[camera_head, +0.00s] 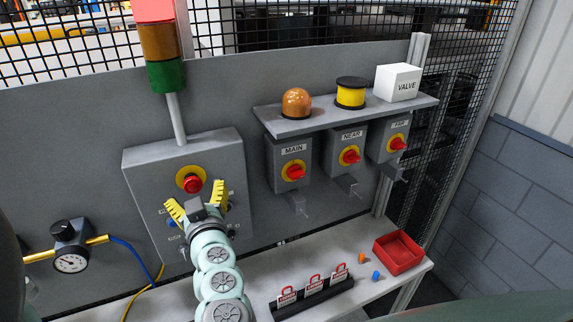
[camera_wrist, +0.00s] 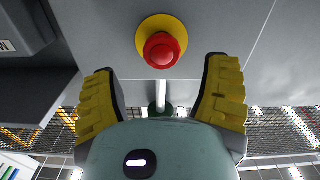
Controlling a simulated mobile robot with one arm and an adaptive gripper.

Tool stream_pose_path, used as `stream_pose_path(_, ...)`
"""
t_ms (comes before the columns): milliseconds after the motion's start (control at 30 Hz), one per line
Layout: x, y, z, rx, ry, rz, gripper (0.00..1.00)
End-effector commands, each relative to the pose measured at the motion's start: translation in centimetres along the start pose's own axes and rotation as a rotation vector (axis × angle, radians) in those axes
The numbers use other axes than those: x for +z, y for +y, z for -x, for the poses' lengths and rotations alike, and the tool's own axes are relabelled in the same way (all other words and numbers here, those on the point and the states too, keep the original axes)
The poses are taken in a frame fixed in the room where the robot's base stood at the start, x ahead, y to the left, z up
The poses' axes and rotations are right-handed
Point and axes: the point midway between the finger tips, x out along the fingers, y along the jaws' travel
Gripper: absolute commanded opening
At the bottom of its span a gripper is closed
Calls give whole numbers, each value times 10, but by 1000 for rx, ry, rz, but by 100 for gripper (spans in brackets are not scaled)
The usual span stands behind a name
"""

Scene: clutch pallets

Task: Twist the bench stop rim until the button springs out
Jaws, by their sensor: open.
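The bench stop is a red mushroom button (camera_head: 193,186) on a yellow round plate (camera_head: 190,179), set high on the grey control box (camera_head: 140,162). My gripper (camera_head: 196,207) is open and empty, its yellow ribbed fingers pointing at the box just below the button. In the wrist view the red button (camera_wrist: 161,50) stands ahead of the gap between the fingers (camera_wrist: 162,90), near the top of the picture. The fingers are apart from it. Whether the button is pressed in or out, I cannot tell. My gripper hides part of the box's lower controls.
A stack light (camera_head: 160,45) rises behind the box. Right of it, a shelf (camera_head: 345,115) sits over three red rotary switches labelled MAIN, NEAR and FAR. The bench holds a black rack of red padlocks (camera_head: 312,291) and a red tray (camera_head: 398,252). A gauge (camera_head: 70,262) is at left.

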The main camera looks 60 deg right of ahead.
Motion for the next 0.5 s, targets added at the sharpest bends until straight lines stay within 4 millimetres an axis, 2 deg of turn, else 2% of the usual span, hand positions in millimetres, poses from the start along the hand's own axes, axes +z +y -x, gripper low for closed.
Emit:
stream_pose_path(33,-3,8,0,20,-3,-2,75)
stream_pose_path(233,-2,13,-7,30,-4,4,75)
stream_pose_path(500,-3,2,-22,6,-5,-8,75)
